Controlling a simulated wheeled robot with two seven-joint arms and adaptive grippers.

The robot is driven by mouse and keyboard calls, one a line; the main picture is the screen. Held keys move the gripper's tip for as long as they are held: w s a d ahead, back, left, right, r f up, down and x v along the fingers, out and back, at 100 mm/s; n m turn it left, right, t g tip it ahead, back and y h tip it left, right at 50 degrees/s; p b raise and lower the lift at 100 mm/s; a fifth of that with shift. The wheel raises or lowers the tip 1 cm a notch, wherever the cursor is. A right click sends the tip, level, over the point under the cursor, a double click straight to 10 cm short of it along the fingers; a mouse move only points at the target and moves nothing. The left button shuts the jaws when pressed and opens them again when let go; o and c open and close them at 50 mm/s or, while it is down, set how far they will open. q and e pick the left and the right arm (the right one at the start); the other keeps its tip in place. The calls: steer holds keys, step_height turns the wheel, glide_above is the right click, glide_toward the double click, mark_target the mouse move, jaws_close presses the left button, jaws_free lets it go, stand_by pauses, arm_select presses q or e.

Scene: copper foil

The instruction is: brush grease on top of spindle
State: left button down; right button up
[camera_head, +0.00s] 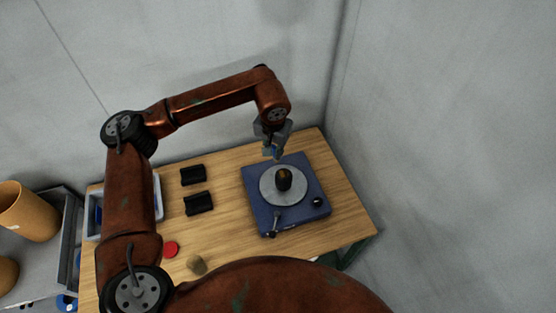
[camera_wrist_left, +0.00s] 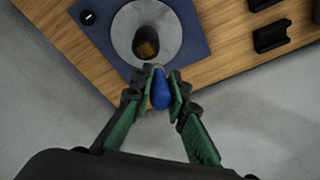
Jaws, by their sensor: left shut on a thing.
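The spindle (camera_head: 284,180) is a dark upright cylinder with a brownish top, on a round grey plate (camera_head: 268,194) set on a blue base (camera_head: 258,215). It also shows in the left wrist view (camera_wrist_left: 146,40), ahead of the fingers. My left gripper (camera_head: 274,150) is shut on a brush with a blue handle (camera_wrist_left: 160,92); a small pale tip shows at its front end. The gripper is above the back edge of the blue base, behind the spindle in the head view. The brush appears apart from the spindle, though the exact gap is hard to judge. My right gripper is out of view.
Two black holders (camera_head: 198,203) stand left of the blue base on the wooden table (camera_head: 230,228). A red disc (camera_head: 171,249) and a tan lump (camera_head: 196,264) lie near the front. A pale tray (camera_head: 157,190) is at the left. Walls stand close behind.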

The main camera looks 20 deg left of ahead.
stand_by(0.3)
arm_select(q)
steer(key=shift+w+d+f+b, duration=0.3)
steer(key=shift+d+f+b, duration=0.1)
steer(key=shift+f, duration=0.1)
steer(key=shift+w+d+f+b, duration=0.25)
steer(key=shift+d+f+b, duration=0.15)
steer(key=shift+f, duration=0.1)
